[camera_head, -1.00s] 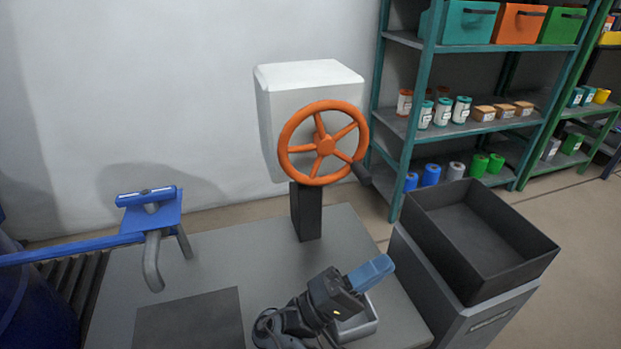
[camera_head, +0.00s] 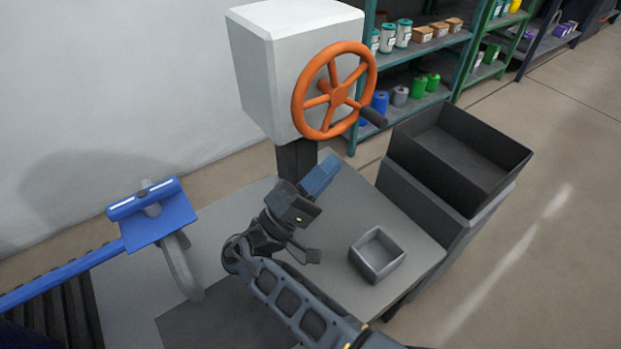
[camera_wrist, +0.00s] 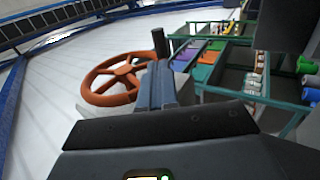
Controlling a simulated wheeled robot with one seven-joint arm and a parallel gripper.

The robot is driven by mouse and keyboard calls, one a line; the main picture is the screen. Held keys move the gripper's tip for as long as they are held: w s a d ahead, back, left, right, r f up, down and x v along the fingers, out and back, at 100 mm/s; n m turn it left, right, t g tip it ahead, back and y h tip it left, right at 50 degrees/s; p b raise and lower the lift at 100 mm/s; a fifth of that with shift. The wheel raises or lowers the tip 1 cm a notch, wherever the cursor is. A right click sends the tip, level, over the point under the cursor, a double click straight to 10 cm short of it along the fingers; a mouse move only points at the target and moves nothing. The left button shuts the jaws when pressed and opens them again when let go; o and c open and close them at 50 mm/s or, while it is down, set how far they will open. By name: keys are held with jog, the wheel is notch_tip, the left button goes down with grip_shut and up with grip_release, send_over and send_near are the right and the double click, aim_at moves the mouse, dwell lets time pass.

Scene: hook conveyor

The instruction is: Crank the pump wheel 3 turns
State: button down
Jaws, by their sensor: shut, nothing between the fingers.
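The orange pump wheel (camera_head: 333,91) with spokes is on the front of a white box (camera_head: 291,62) on a dark post. Its dark crank handle (camera_head: 372,116) sticks out at the lower right of the rim. My gripper (camera_head: 324,171) is below the wheel, apart from it, with its blue fingers closed together and empty. In the wrist view the wheel (camera_wrist: 113,79) is left of my gripper fingers (camera_wrist: 158,72), and the dark handle (camera_wrist: 160,42) shows just beyond the fingertips. I cannot tell the exact gap there.
A small grey tray (camera_head: 377,255) is on the table (camera_head: 420,247) right of my arm. A black open bin (camera_head: 460,155) stands at the right. A blue hook fixture (camera_head: 155,214) is at the left. Shelves (camera_head: 430,48) stand behind.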

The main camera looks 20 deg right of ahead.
jog(key=x, duration=0.8)
jog(key=shift+p, duration=0.35)
jog(key=shift+d+f+b, duration=0.1)
jog(key=shift+d+b, duration=0.15)
jog(key=shift+b, duration=0.05)
